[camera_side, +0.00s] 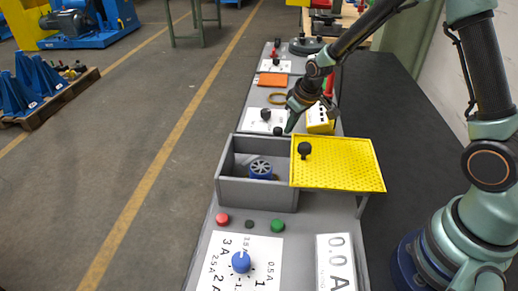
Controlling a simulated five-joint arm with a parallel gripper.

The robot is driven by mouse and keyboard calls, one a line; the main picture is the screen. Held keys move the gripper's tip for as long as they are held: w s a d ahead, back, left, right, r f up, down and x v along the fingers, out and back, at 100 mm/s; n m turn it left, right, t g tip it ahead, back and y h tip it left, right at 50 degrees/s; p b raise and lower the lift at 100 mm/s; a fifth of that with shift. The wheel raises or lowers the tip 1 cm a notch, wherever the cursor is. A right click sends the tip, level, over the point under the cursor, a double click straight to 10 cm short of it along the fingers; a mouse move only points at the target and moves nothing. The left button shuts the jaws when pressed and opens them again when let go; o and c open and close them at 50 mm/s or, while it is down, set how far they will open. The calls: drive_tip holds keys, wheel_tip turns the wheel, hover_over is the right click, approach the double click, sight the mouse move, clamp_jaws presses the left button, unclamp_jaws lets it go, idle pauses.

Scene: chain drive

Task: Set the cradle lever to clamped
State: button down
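My gripper (290,124) points down over the middle of the grey bench panel, just behind the grey box. It is small and dark here, and I cannot tell whether its fingers are open or shut. A black knob (265,114) stands on a white card to its left. Another dark knob (278,131) is close beside the gripper; I cannot tell whether they touch. I cannot tell which part is the cradle lever or how it is set. My arm hides part of the panel behind the gripper.
An open grey box (228,190) holds a blue finned part (261,169). A yellow perforated lid (345,165) with a black knob extends to its right. In front are a red button (222,219), a green button (277,226) and a blue dial (241,262). A yellow meter (320,120) stands right of the gripper.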

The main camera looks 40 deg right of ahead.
drive_tip(key=shift+w+d, duration=0.1)
drive_tip(key=shift+w, duration=1.4)
drive_tip(key=shift+s, duration=0.1)
idle(0.3)
drive_tip(key=shift+s+d, duration=1.1)
drive_tip(key=shift+s, duration=0.3)
drive_tip(key=s+d+r, duration=0.2)
drive_tip(key=s+r, duration=0.1)
drive_tip(key=r, duration=0.6)
drive_tip(key=shift+s+d+r+h, duration=0.15)
drive_tip(key=shift+d+h, duration=0.05)
drive_tip(key=shift+h, duration=0.1)
